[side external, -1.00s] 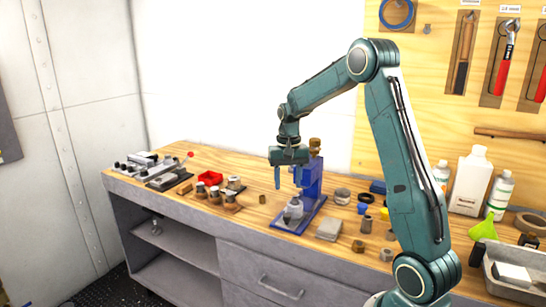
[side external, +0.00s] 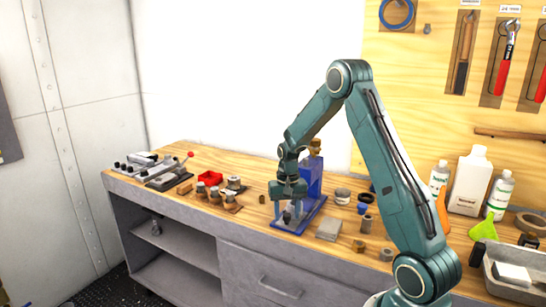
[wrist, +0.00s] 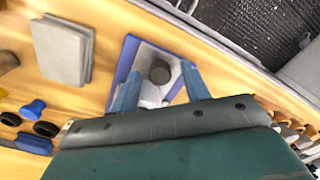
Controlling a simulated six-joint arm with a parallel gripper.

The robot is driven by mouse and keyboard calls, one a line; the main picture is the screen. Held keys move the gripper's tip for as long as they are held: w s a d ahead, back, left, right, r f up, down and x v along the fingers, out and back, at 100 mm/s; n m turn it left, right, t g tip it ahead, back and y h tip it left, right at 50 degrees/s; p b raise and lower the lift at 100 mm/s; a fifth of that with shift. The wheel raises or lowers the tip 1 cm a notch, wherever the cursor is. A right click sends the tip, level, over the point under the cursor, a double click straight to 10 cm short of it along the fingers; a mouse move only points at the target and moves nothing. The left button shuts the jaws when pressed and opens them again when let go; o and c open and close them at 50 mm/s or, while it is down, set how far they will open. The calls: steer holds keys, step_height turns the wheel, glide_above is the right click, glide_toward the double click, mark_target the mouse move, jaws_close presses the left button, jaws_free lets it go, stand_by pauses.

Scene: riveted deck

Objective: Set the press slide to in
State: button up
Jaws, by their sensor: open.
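The blue press (side external: 311,181) stands on the wooden bench, with a flat blue base and a brass-coloured knob on top. In the side view my gripper (side external: 287,207) is low in front of the press column, over the base, and hides part of the slide area. In the wrist view my gripper (wrist: 160,93) is open, its two blue fingers on either side of a dark round piece (wrist: 159,72) on a pale plate. The press base (wrist: 125,60) shows as a blue edge around that plate. I cannot tell whether the fingers touch the round piece.
A grey block (side external: 329,229) lies right of the press, and it also shows in the wrist view (wrist: 62,50). Small cylinders (side external: 366,224) and a tin (side external: 342,196) stand farther right. The bench's front edge is close.

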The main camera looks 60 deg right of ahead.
mark_target(293, 206)
jaws_close()
steer(key=shift+d, duration=2.05)
jaws_free()
steer(key=shift+r, duration=0.1)
step_height(293, 206, up, 14)
